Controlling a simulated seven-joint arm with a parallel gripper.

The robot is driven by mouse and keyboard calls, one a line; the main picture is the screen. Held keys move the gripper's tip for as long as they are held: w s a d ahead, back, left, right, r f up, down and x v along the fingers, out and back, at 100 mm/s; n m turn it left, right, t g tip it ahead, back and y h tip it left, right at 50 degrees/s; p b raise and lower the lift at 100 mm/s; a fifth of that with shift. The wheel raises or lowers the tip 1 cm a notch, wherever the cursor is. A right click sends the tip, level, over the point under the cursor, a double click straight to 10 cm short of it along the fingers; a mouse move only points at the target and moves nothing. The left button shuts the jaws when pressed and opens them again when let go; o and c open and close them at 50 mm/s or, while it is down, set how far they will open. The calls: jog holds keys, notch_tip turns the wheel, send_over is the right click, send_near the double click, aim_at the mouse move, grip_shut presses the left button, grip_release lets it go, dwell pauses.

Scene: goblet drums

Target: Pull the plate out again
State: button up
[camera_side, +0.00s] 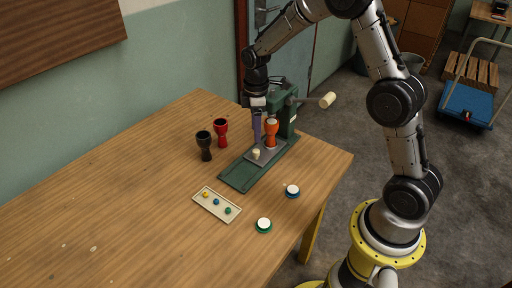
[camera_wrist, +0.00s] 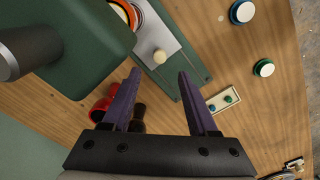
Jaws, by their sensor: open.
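The grey sliding plate (camera_side: 266,156) lies on the green base (camera_side: 240,177) of a press, with the orange drum (camera_side: 271,128) standing on its rear part. A cream knob (camera_side: 256,153) rises from its front part. The plate (camera_wrist: 176,43) and knob (camera_wrist: 159,56) also show in the wrist view, where the orange drum (camera_wrist: 124,10) is partly cut off. My gripper (camera_side: 257,140) is open, its purple fingers pointing down just above the knob in the side view. In the wrist view the gripper (camera_wrist: 159,73) shows the knob beyond and between its fingertips, apparently untouched.
The green press (camera_side: 284,100) stands close beside my gripper, with its cream-ended lever (camera_side: 327,100) out to the right. A black drum (camera_side: 205,146) and a red drum (camera_side: 221,132) stand left. A button tray (camera_side: 217,204) and two white-topped discs (camera_side: 292,190) (camera_side: 264,225) lie in front.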

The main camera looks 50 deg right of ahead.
aim_at(256, 151)
notch_tip(256, 151, down, 8)
jog(key=shift+r, duration=0.1)
dwell(0.4)
grip_shut()
dwell(1.2)
